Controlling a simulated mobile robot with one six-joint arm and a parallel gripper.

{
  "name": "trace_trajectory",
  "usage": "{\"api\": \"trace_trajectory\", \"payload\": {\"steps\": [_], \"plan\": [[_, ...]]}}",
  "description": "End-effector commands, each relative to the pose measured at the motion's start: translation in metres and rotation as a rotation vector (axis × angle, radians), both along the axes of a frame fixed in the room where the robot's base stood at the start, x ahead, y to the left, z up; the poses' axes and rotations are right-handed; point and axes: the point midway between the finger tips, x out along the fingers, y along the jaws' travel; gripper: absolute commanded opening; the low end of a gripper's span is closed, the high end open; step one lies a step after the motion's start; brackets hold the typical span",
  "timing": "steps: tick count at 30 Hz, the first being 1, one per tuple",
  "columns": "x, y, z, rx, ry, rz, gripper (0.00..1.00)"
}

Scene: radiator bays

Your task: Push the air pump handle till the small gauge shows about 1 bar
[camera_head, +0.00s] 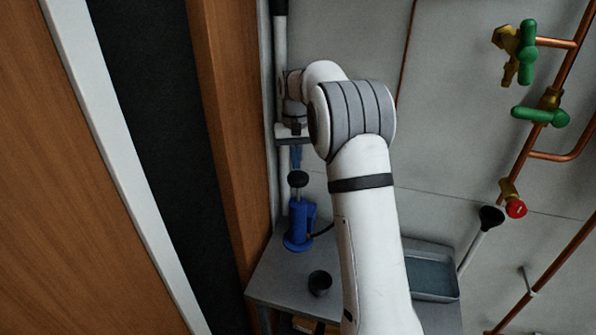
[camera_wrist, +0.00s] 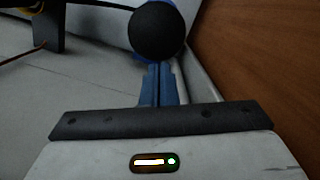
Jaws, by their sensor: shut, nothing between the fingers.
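The air pump (camera_head: 299,228) is blue and stands upright on a grey table at the left, close to the wooden panel. Its handle is a round black knob (camera_head: 298,179) on top. In the wrist view the black knob (camera_wrist: 157,31) shows just beyond my fingers, with a bit of blue behind it. My gripper (camera_head: 296,156) has blue fingers, is shut and empty, and is just above the knob in the head view. The fingers also show in the wrist view (camera_wrist: 158,82). I cannot tell whether they touch the knob. I cannot make out the small gauge in either view.
A small black cup (camera_head: 320,283) stands on the grey table (camera_head: 283,277) in front of the pump. A grey tray (camera_head: 432,268) lies to the right, behind my arm. Copper pipes with green valves (camera_head: 541,116) run along the right wall. The wooden panel (camera_head: 232,130) is close on the left.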

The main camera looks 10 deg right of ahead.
Motion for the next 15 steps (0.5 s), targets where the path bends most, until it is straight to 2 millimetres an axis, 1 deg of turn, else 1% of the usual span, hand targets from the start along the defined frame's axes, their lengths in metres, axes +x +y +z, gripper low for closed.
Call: {"api": "trace_trajectory", "payload": {"steps": [3,7,10,15], "plan": [[0.004,0.0,0.021,-0.001,-0.005,0.0,0.0],[0.006,-0.001,0.04,-0.001,-0.007,0.0,0.0],[0.007,-0.001,0.05,-0.001,-0.007,0.0,0.0],[0.007,-0.001,0.055,-0.001,-0.005,0.0,0.0]]}}
